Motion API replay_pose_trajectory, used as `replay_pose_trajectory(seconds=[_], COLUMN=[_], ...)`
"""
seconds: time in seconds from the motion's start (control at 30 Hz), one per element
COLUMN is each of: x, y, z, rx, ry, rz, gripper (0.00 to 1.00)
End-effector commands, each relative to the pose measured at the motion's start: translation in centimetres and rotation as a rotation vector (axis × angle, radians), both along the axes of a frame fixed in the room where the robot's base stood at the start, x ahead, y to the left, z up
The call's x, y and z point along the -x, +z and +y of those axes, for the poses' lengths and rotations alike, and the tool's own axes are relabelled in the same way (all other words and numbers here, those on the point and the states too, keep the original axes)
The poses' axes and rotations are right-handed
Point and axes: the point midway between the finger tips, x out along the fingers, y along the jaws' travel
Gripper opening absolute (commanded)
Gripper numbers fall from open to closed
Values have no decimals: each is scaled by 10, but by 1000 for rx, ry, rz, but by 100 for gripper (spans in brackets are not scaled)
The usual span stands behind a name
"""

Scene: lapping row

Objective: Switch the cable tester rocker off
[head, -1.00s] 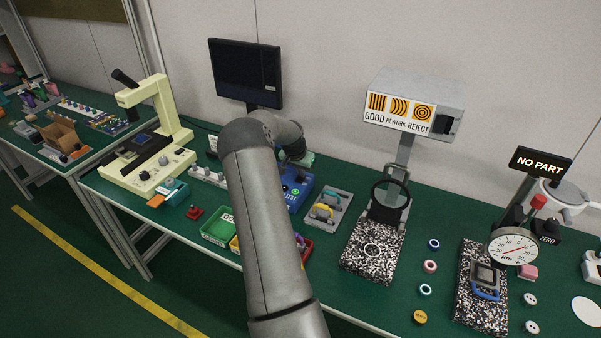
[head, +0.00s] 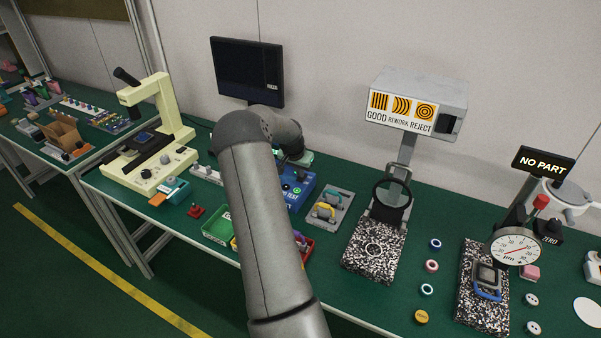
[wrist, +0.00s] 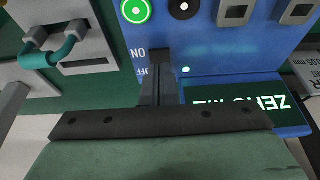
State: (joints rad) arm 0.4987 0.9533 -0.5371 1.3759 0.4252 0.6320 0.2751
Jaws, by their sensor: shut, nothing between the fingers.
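The cable tester is a blue box (head: 302,186) on the green bench, partly hidden behind my arm in the head view. In the wrist view its blue panel (wrist: 225,55) fills the top right, with an ON/OFF label beside my fingers. My gripper (wrist: 157,72) is shut and empty, its fingertips at the panel just right of that label. The rocker itself is not clearly visible; my fingers seem to cover its place, so its position and any contact cannot be told. A lit green round button (wrist: 136,10) and a display (wrist: 240,112) also show.
A grey tray with coloured handles (head: 328,209) stands right of the tester. A green bin (head: 216,229) and a red emergency-type button (head: 196,211) are to the left. A monitor (head: 247,70) stands behind. A magnifier stand (head: 393,195) rises further right.

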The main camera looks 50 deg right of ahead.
Motion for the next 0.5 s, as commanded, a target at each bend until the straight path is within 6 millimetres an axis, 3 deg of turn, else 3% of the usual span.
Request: replay_pose_trajectory(seconds=[0.13, 0.5], x=[-1, 6], y=[37, 104], z=[4, 30], rx=[3, 5], ry=[2, 3], rz=[-3, -2], gripper=[0, 0])
